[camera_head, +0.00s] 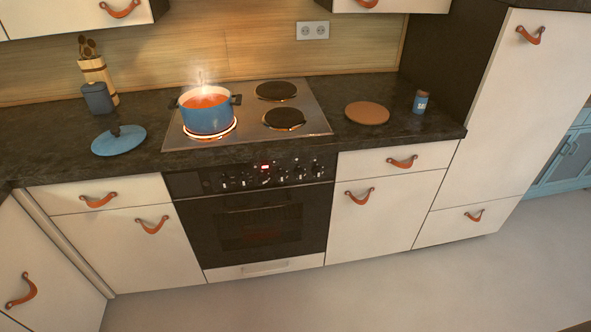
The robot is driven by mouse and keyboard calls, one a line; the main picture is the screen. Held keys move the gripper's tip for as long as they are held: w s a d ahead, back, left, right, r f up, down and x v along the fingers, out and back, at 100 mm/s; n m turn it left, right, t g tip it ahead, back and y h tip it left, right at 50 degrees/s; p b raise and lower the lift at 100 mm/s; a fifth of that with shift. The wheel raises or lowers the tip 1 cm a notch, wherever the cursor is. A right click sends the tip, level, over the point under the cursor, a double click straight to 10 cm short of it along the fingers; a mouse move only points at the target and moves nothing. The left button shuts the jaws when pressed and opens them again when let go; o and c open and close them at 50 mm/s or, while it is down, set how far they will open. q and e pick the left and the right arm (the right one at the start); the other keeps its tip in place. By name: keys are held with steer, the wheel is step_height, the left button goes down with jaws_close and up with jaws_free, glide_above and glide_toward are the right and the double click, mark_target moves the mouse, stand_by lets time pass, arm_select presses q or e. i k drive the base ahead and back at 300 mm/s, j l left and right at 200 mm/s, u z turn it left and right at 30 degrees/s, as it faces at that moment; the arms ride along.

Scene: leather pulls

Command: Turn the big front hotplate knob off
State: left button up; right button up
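A row of several small knobs (300,172) runs along the black oven's control panel, below the counter edge. They are too small to read their marks or settings, and I cannot tell which one belongs to the big front hotplate. The front left hotplate (212,136) glows orange-red around its edge. A blue pot (208,119) with red contents stands on it and steams. A small red display (265,167) is lit mid-panel. Neither of my grippers is in view.
The hob (318,126) also has two dark plates at right. A blue lid (119,140) lies left of it; a round brown board (367,113) and small blue jar (421,102) stand right. Drawers with leather pulls (402,162) flank the oven (255,226). The floor (400,285) in front is clear.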

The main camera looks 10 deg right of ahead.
mark_target(262, 179)
steer(key=i+l+z, duration=0.25)
steer(key=l, duration=0.3)
steer(key=i+l+z, duration=0.2)
steer(key=i+l, duration=0.25)
